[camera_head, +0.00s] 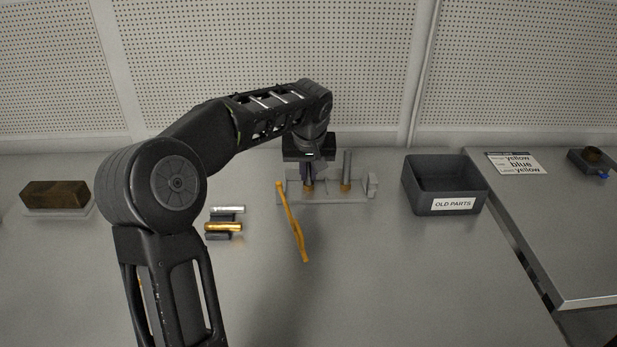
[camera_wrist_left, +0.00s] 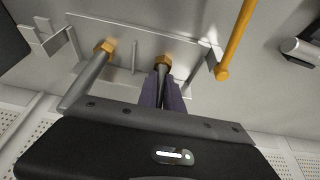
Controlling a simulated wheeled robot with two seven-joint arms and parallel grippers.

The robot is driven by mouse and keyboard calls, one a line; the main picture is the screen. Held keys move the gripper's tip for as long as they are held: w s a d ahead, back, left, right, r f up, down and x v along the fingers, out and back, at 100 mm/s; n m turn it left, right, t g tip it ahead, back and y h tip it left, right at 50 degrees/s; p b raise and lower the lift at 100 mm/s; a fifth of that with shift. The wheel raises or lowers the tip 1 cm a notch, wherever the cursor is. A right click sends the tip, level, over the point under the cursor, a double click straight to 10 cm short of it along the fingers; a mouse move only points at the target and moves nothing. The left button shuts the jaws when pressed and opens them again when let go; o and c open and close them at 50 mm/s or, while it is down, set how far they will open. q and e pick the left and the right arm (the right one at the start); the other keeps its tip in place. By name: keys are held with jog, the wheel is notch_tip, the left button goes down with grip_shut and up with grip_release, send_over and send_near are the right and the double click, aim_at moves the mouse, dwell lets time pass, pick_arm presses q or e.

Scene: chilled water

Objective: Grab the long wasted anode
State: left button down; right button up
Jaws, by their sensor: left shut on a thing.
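My left gripper (camera_head: 308,184) points down over the left place of a pale rack (camera_head: 325,199). In the left wrist view its dark fingers (camera_wrist_left: 163,95) are shut on a grey anode rod with a brass hex nut (camera_wrist_left: 162,63) at its lower end. The brass end also shows below the fingers in the head view (camera_head: 308,189). The gripper hides most of this rod, so its length cannot be told. A second grey anode rod (camera_head: 347,165) with a brass nut stands upright to the right in the rack; it shows at left in the wrist view (camera_wrist_left: 88,80).
A bent orange bar (camera_head: 294,228) lies in front of the rack. Silver and gold cylinders (camera_head: 224,227) lie to the left, and a brown block (camera_head: 55,194) is farther left. A dark bin labelled OLD PARTS (camera_head: 417,199) stands right of the rack. The front table is mostly clear.

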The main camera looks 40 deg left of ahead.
pick_arm(q)
notch_tip(320, 180, up, 10)
jog(key=shift+p, duration=0.55)
